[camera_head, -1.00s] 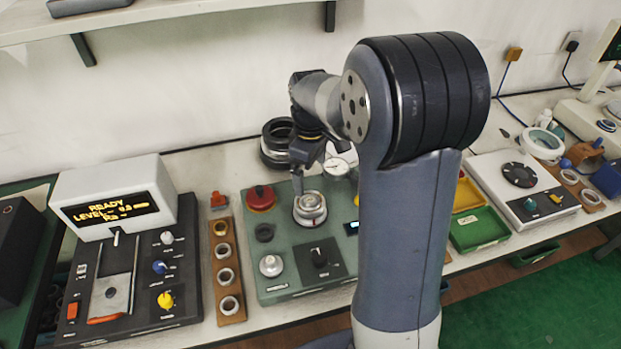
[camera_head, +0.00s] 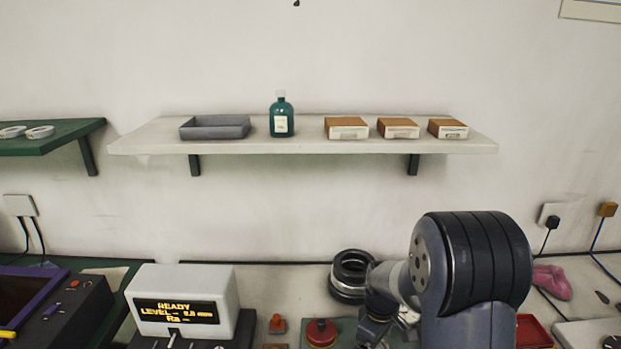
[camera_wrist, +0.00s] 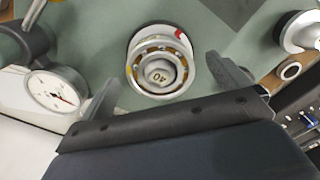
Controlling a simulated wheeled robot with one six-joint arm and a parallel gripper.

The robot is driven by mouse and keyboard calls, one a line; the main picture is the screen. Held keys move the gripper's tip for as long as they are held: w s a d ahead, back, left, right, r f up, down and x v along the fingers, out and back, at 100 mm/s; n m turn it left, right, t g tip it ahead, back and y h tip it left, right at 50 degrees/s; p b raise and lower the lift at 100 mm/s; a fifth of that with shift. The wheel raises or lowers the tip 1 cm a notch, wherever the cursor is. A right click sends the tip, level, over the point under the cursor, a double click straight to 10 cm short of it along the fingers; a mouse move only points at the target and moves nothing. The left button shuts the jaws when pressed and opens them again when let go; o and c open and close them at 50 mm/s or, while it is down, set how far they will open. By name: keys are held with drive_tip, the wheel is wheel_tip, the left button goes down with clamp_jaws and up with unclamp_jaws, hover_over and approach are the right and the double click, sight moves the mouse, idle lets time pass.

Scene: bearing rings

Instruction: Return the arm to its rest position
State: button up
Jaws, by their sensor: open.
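My gripper (camera_wrist: 168,85) shows in the wrist view with its two fingers spread apart and nothing between them. The fingers look clear of the ring. A dial gauge (camera_wrist: 52,92) with a white face stands at the left of the wrist view. In the head view my folded arm stands at the lower right, and the gripper's fingertips are below the picture's edge.
A readout box (camera_head: 184,292) and a red knob (camera_head: 321,332) are on the bench. Black rings (camera_head: 350,272) are stacked behind my arm. A wall shelf (camera_head: 300,146) carries a grey tray (camera_head: 214,127), a green bottle (camera_head: 281,118) and cardboard boxes (camera_head: 346,128). The wall between is clear.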

drive_tip(key=shift+f, duration=0.4)
drive_tip(key=shift+m, duration=1.4)
